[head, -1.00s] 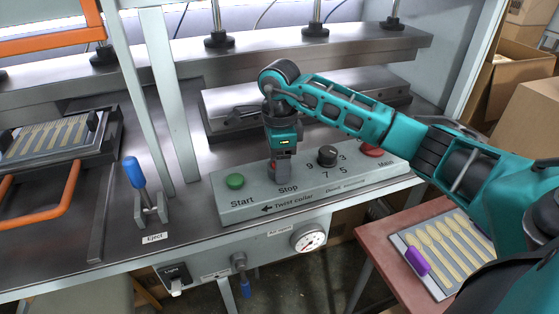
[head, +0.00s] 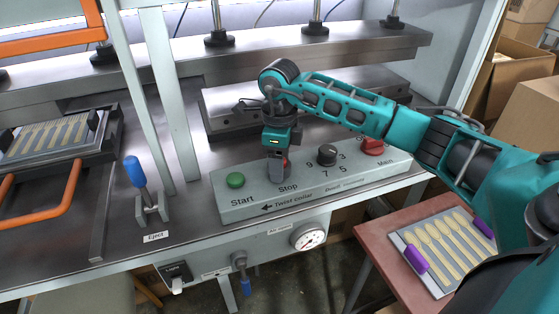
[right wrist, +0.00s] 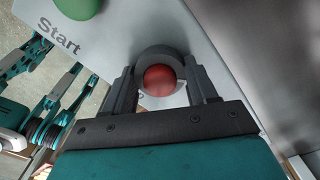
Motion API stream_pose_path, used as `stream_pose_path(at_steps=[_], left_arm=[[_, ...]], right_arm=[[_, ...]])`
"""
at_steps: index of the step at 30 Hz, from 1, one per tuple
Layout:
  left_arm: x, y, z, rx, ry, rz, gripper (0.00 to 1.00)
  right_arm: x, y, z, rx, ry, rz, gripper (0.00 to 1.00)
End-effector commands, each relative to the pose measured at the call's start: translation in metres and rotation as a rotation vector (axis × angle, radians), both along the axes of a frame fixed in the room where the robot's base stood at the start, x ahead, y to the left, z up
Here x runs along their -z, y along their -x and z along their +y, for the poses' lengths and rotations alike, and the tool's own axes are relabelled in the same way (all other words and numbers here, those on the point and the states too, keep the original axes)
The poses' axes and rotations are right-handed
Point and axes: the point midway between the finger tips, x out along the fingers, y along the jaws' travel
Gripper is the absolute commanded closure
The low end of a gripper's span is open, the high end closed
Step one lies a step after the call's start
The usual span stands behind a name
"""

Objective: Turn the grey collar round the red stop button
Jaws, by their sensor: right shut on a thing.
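The red stop button (right wrist: 159,80) shows in the right wrist view, with the grey collar (right wrist: 160,51) around it. My right gripper (right wrist: 164,82) is shut on the collar, one finger on each side of it. In the head view my right gripper (head: 278,170) reaches down onto the control panel (head: 237,207) above the "Stop" label and mostly hides the button and collar. A "Twist collar" label with an arrow pointing left is on the panel's front. My left gripper is not in view.
The green start button (head: 235,180) is left of my right gripper. A black dial (head: 327,155) and a red main switch (head: 372,147) are to its right. A blue-handled eject lever (head: 135,172) stands left of the panel. A steel press is behind.

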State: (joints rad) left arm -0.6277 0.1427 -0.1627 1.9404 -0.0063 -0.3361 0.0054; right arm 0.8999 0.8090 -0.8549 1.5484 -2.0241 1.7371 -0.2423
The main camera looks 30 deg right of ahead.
Motion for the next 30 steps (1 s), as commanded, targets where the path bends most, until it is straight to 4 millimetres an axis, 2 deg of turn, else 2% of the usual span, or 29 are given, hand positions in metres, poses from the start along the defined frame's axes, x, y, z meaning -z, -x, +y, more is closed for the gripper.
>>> stream_pose_path(at_steps=[5,6,12,20,23,26,30], left_arm=[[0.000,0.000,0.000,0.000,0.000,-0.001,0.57],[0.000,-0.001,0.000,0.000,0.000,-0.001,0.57],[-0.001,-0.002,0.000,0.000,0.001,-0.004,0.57],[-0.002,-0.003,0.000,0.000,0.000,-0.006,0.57],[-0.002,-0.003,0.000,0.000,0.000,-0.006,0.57],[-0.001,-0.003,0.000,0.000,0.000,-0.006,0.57],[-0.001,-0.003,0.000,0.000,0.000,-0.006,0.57]], right_arm=[[-0.001,0.000,0.000,0.000,0.001,-0.001,0.73],[-0.001,0.000,0.000,-0.001,0.001,-0.001,0.39],[0.000,0.000,0.000,-0.001,0.001,-0.002,0.20],[-0.001,0.000,0.000,-0.002,0.001,-0.002,0.18],[-0.008,-0.001,0.000,-0.002,0.001,-0.005,0.18],[-0.022,-0.001,0.000,-0.002,0.001,-0.006,0.18],[-0.053,-0.001,0.000,-0.002,0.001,-0.008,0.18]])
